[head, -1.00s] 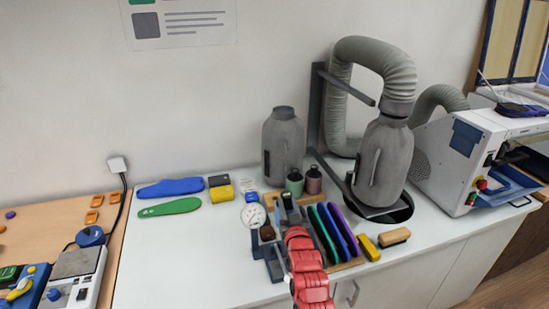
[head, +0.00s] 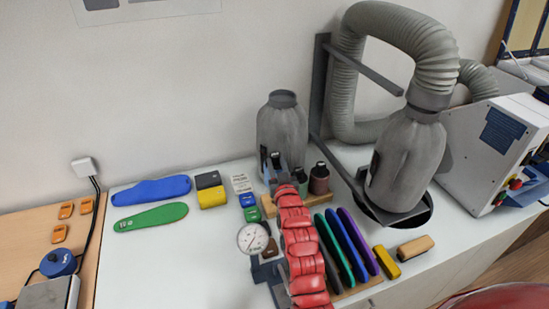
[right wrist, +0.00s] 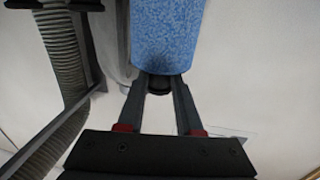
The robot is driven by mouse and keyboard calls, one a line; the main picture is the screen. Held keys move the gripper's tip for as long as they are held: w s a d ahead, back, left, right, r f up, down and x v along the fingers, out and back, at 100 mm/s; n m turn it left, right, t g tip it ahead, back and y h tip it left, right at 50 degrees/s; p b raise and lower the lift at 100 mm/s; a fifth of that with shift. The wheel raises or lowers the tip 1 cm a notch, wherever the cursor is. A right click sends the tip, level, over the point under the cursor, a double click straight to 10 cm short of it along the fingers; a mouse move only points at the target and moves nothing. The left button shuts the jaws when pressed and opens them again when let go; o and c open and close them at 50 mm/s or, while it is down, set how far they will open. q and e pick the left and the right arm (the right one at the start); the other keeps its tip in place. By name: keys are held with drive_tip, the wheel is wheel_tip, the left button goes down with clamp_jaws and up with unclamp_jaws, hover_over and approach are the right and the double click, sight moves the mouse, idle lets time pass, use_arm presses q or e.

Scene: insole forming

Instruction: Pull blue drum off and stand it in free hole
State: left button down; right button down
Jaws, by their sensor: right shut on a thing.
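The blue drum (right wrist: 165,35) is speckled light blue in the right wrist view, with a dark hub at its near end. My right gripper (right wrist: 158,87) is shut on that hub; the drum's far end is out of frame. In the head view, my right gripper (head: 274,166) is in front of the grey bottle-shaped housing at the back, and the drum is hard to make out there. A green drum (head: 300,176) and a maroon drum (head: 319,180) with black tops stand on a wooden rack (head: 268,208). My arm hides part of the rack. My left gripper is not in view.
Colored insoles (head: 345,245) stand right of my arm. A dial gauge (head: 252,238) is close on its left. A grey housing (head: 405,165) with a thick hose (head: 410,35) is at right. Blue and green insoles (head: 150,217) lie left, with bare table in front.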

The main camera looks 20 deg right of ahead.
drive_tip(key=shift+f, duration=2.35)
drive_tip(key=shift+f+b, duration=0.4)
drive_tip(key=shift+b, duration=0.4)
drive_tip(key=shift+s+r, duration=0.2)
drive_tip(key=shift+r, duration=0.05)
drive_tip(key=shift+b, duration=0.9)
drive_tip(key=shift+f+b, duration=0.95)
drive_tip(key=shift+f, duration=0.45)
drive_tip(key=shift+f+b, duration=0.35)
drive_tip(key=shift+b, duration=0.3)
drive_tip(key=c, duration=0.5)
unclamp_jaws()
